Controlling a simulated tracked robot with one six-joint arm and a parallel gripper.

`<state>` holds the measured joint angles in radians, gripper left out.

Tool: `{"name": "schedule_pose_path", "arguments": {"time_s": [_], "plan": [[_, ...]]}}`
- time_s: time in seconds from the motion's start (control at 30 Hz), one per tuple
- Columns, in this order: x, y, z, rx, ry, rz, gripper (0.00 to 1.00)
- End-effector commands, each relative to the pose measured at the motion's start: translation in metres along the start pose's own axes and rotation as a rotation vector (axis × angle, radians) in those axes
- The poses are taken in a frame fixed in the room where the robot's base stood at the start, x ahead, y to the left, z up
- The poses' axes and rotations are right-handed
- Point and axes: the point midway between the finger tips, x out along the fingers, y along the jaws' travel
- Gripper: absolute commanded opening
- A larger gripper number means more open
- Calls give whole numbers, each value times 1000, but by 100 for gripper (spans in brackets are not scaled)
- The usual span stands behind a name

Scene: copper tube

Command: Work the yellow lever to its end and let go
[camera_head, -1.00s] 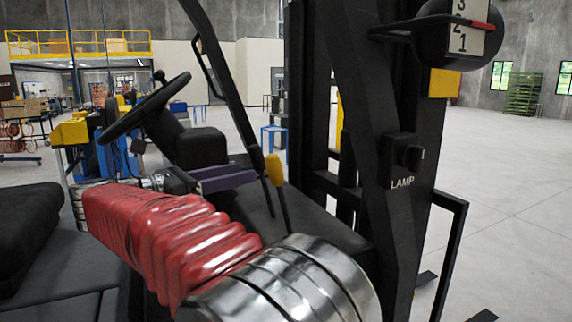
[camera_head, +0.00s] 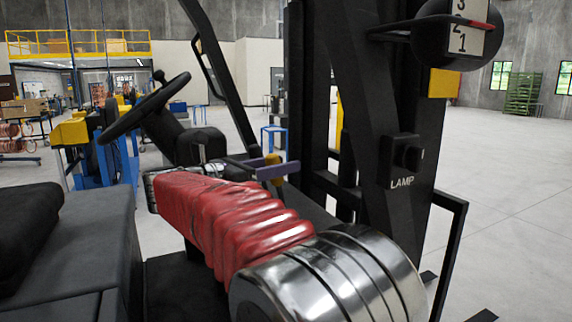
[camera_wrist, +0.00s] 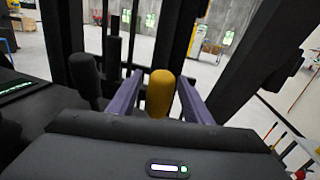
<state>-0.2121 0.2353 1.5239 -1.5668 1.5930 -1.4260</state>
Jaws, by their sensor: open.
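The yellow lever's knob (camera_wrist: 160,93) stands between the two purple fingers of my gripper (camera_wrist: 160,76) in the wrist view. The fingers are spread, with a visible gap on each side of the knob. In the head view the gripper (camera_head: 268,167) is at the lever, and a purple finger crosses in front of the yellow knob (camera_head: 273,158), hiding its middle. The lever's lower shaft is hidden behind my arm and gripper in both views.
A black-knobbed lever (camera_wrist: 85,76) stands just left of my left finger. The steering wheel (camera_head: 145,108) is to the left in the head view. The mast (camera_head: 375,120) rises close on the right, with a lamp switch (camera_head: 407,153) on it.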

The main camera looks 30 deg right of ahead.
Motion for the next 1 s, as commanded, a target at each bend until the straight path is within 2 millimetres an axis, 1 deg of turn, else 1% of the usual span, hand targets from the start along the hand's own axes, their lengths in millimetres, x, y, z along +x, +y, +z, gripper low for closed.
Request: {"name": "schedule_pose_path", "arguments": {"time_s": [0.03, 0.1, 0.2, 0.53, 1.0], "plan": [[7, -1, 0, 0, 0, -3, 45], [14, 0, 0, 0, 0, -2, 45], [21, 0, 0, 0, 0, -1, 45], [24, 0, 0, 0, 0, -1, 45], [24, 0, 0, 0, 0, -1, 13]]}}
